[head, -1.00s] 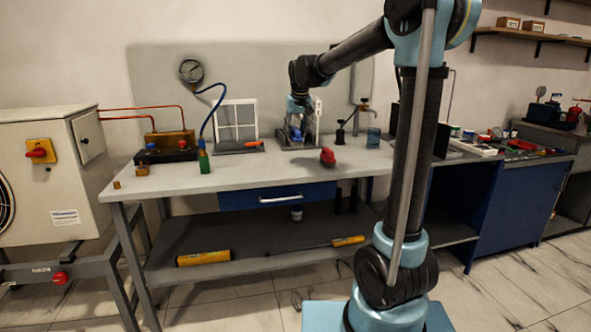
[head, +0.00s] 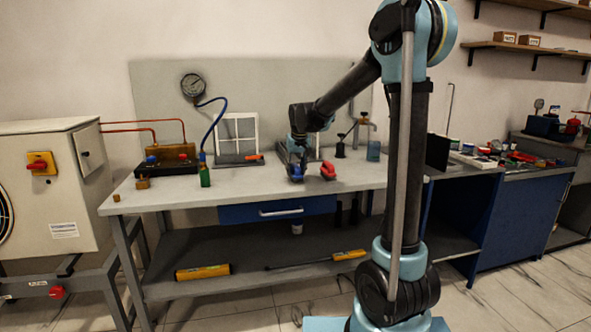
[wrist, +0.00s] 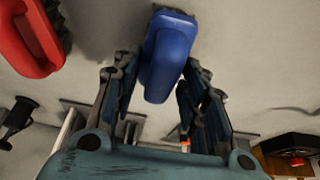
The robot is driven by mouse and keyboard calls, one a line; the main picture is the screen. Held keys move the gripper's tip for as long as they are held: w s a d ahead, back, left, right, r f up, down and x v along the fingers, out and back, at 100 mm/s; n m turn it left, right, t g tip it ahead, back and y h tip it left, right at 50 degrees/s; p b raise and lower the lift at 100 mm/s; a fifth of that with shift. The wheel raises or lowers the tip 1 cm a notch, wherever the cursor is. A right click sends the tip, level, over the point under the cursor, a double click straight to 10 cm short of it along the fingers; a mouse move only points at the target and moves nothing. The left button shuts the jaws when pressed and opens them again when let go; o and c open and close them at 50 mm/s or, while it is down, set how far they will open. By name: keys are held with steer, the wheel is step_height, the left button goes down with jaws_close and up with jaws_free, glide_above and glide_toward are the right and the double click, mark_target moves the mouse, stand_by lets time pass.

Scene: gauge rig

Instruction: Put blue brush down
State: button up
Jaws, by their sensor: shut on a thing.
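The blue brush (head: 296,178) is between the fingers of my gripper (head: 297,165), low at the front part of the workbench top (head: 240,190). In the wrist view the blue brush (wrist: 168,55) sticks out past the fingers (wrist: 157,85), which close on it from both sides. I cannot tell whether it touches the bench. A red brush (head: 328,171) lies just to its right on the bench, apart from it. The red brush also shows at the upper left of the wrist view (wrist: 28,40).
A tap (head: 364,120) and a blue cup (head: 374,150) are at the back right.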

steer(key=o, duration=1)
steer(key=shift+f, duration=0.15)
steer(key=v, duration=1.7)
steer(key=s+d+f+m, duration=0.1)
steer(key=s+d+f, duration=0.4)
steer(key=s+d, duration=0.25)
steer(key=s+d+f, duration=0.4)
steer(key=s+d, duration=0.3)
steer(key=s, duration=0.2)
steer(key=s+d+f, duration=0.2)
steer(key=s+f, duration=0.4)
steer(key=s+d+f+m+g, duration=0.1)
steer(key=s+d+f, duration=0.2)
steer(key=s+f, duration=0.3)
steer(key=s+d+f+m+g+h, duration=0.1)
steer(key=s+d+f, duration=0.1)
steer(key=s+f, duration=0.4)
steer(key=shift+s+d+f, duration=0.2)
steer(key=shift+d+f, duration=0.05)
steer(key=shift+d, duration=0.15)
